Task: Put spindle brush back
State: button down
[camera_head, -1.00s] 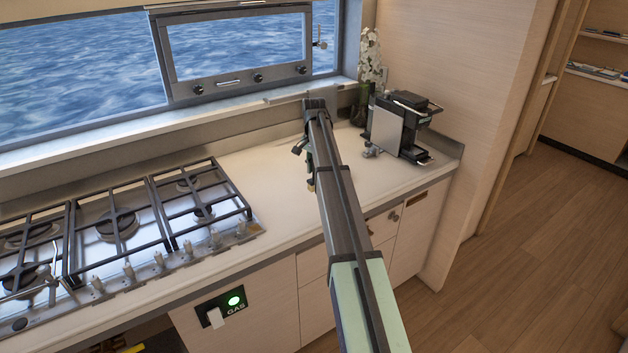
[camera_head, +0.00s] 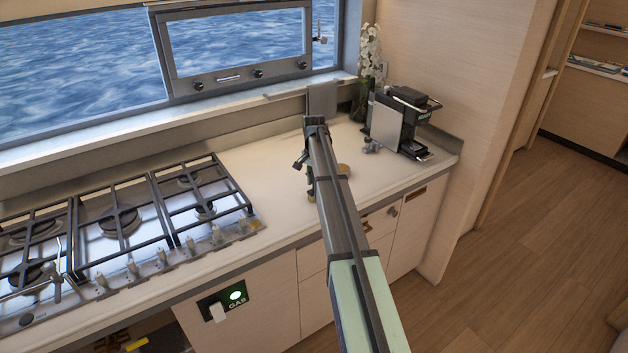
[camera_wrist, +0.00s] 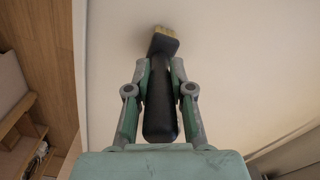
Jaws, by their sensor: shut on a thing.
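The brush (camera_wrist: 160,112) has a black handle and short yellowish bristles. In the wrist view my gripper (camera_wrist: 160,70) is shut on it, with a finger on each side of the handle. The bristle end points away from my wrist, over the pale countertop (camera_wrist: 225,55); I cannot tell whether it touches. In the head view my own arm hides most of the gripper and the brush. A small tan round thing (camera_head: 343,168) shows just right of my arm on the counter; I cannot tell what it is.
A gas hob (camera_head: 120,220) fills the counter on the left. A coffee machine (camera_head: 402,122) and a white orchid (camera_head: 371,55) stand at the back right. A grey panel (camera_head: 322,99) stands upright by the window sill. The counter between hob and arm is clear.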

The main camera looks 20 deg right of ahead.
jog(key=c, duration=1)
grip_release()
jog(key=shift+f, duration=0.1)
notch_tip(320, 180, up, 12)
jog(key=b, duration=0.3)
jog(key=shift+r+b, duration=0.2)
jog(key=shift+b, duration=0.1)
